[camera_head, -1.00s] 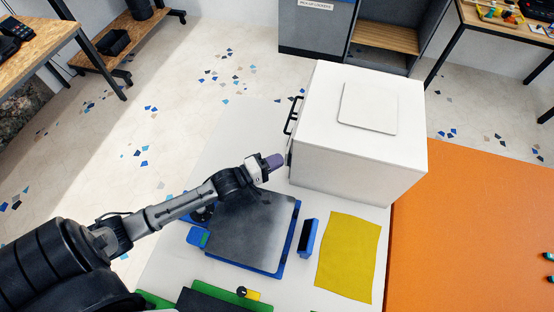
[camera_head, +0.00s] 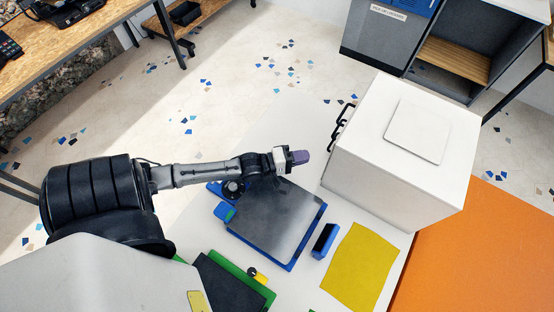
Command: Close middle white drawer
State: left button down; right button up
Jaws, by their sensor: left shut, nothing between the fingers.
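A white box-shaped cabinet (camera_head: 375,167) stands on the light table at the right, with a square raised panel on its top. Black handles (camera_head: 343,121) stick out from its left side, which faces away from view, so I cannot tell the drawers apart or how far any is out. My left gripper (camera_head: 303,157), with purple fingertips, is shut and empty. It is to the left of the cabinet, nearer than the handles, with a small gap between it and the cabinet in the picture. My right gripper is not in view.
A dark plate with a blue edge (camera_head: 278,222) lies below my left gripper. A blue block (camera_head: 324,241), a yellow sheet (camera_head: 360,268) and a green-edged dark board (camera_head: 232,283) lie nearby. An orange surface (camera_head: 480,265) is at the right.

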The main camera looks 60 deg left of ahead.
pick_arm(q)
jog(key=v, duration=0.8)
jog(key=shift+s+d, duration=0.1)
jog(key=shift+s, duration=0.3)
